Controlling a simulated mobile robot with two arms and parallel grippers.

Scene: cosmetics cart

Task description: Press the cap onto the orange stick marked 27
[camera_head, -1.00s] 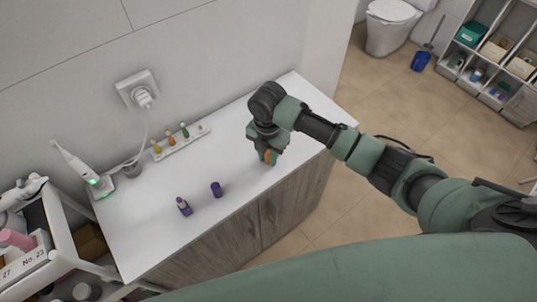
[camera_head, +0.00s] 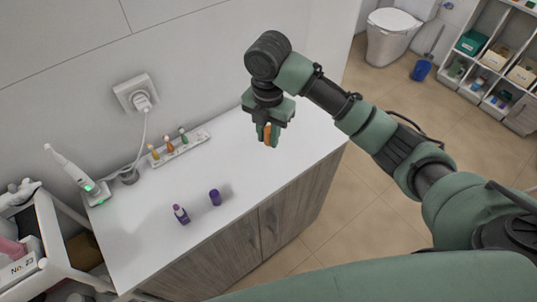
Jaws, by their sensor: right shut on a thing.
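My right gripper (camera_head: 268,138) is above the right part of the white counter, shut on a small orange piece (camera_head: 268,131). The fingers hide part of this piece, so I cannot tell whether it is the cap or the stick. Another orange stick (camera_head: 170,145) stands upright in a white holder strip (camera_head: 188,149) by the wall, between a yellow stick (camera_head: 154,153) and a green one (camera_head: 184,136). Any number 27 on the counter is too small to read. My left gripper is not in view.
On the white counter (camera_head: 150,253), a purple stick (camera_head: 181,214) stands near a purple cap (camera_head: 215,197). An electric toothbrush (camera_head: 75,168) is at the left, plugged in at the wall socket (camera_head: 137,95). A white cart (camera_head: 60,262) stands at the lower left. The counter's right part is clear.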

